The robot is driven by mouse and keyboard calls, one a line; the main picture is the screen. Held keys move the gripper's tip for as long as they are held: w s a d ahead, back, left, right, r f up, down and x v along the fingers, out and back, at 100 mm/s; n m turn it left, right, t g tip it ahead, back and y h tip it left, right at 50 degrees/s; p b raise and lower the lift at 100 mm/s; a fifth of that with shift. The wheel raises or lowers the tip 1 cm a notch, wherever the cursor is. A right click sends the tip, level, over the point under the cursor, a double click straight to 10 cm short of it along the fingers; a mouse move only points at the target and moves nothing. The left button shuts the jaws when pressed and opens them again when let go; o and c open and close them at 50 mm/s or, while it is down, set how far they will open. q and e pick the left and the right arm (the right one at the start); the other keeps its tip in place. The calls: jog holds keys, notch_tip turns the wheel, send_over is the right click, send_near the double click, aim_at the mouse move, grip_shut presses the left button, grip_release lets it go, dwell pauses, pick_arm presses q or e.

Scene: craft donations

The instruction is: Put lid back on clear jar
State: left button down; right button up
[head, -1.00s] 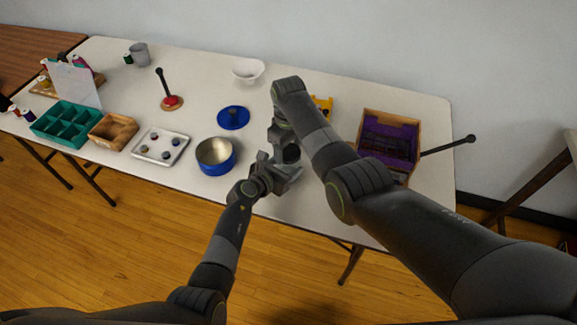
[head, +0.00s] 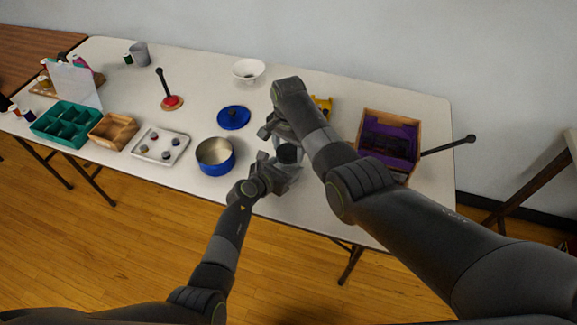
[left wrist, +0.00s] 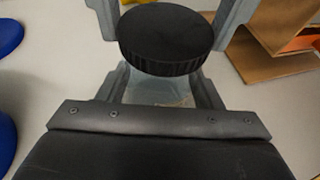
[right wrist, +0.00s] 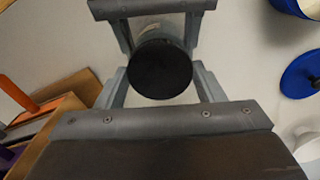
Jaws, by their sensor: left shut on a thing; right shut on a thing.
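The clear jar (left wrist: 160,92) stands upright in my left gripper (left wrist: 163,84), which is shut on its body. The black ribbed lid (left wrist: 166,38) is over the jar's mouth, between the fingers of my right gripper (right wrist: 160,72), which is shut on it. The lid also shows from above in the head view (head: 289,153) and right wrist view (right wrist: 160,66). The lid hides the jar's rim, so I cannot tell whether it is seated or slightly above. Both grippers meet near the table's front edge.
A blue pot (head: 217,168) stands close left of the grippers, with a blue lid (head: 233,118) behind it. A wooden crate with purple lining (head: 417,126) stands to the right. A white bowl (head: 248,82) is at the back. The white table (head: 200,95) has free room near the bowl.

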jog(key=o, duration=1.2)
jog(key=shift+c, duration=0.2)
jog(key=shift+r, duration=0.1)
notch_tip(320, 180, up, 12)
pick_arm(q)
jog(key=shift+c, duration=1.6)
grip_release()
